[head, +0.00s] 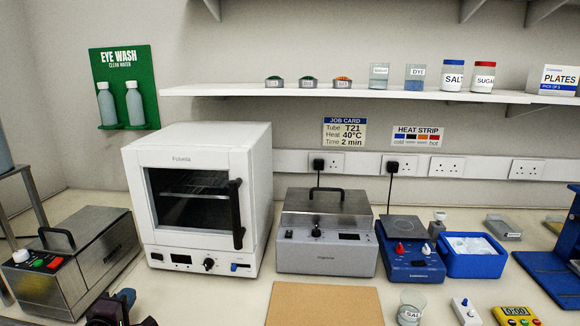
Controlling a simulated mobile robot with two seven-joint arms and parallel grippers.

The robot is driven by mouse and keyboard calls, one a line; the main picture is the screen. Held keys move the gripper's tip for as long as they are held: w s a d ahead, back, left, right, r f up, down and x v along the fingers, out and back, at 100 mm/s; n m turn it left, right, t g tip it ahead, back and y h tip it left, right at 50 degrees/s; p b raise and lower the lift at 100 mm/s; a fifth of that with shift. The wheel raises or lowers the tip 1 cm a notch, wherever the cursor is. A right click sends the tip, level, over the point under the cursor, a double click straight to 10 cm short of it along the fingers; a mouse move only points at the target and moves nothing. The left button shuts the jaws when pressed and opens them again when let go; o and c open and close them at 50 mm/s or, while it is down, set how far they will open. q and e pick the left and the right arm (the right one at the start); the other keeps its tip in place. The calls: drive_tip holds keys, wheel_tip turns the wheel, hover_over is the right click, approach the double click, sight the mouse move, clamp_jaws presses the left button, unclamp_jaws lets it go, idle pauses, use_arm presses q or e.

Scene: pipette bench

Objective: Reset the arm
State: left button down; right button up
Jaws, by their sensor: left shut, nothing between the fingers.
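My left gripper (128,309) shows at the bottom left edge of the head view. It is dark, partly cut off by the frame edge, and shut with nothing held. It is in front of the steel box unit and the white oven, apart from both as far as I can tell. My right gripper is not in view.
A steel unit (95,232), white oven (258,160), silver lidded bath (325,262), blue hotplate (412,268) and blue tray (474,267) line the bench. A brown mat (325,303) lies bare at the front. A jar (410,309) stands right of it. A shelf (350,92) runs above.

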use_arm(q)
drive_tip(key=s+d+f+m+g, duration=0.1)
drive_tip(key=s+d+f+m, duration=0.3)
drive_tip(key=s, duration=0.5)
drive_tip(key=s+d+f+m+g, duration=0.2)
drive_tip(key=s+d+f+m, duration=0.2)
drive_tip(key=s+f+m, duration=0.2)
drive_tip(key=s+d+f+m+g, duration=0.2)
drive_tip(key=s+d+f+m, duration=0.2)
drive_tip(key=s, duration=0.9)
drive_tip(key=f+m, duration=0.1)
drive_tip(key=m, duration=0.2)
drive_tip(key=shift+s+f+m, duration=0.2)
drive_tip(key=shift+s+m, duration=0.15)
drive_tip(key=shift+m, duration=0.05)
drive_tip(key=shift+d, duration=0.1)
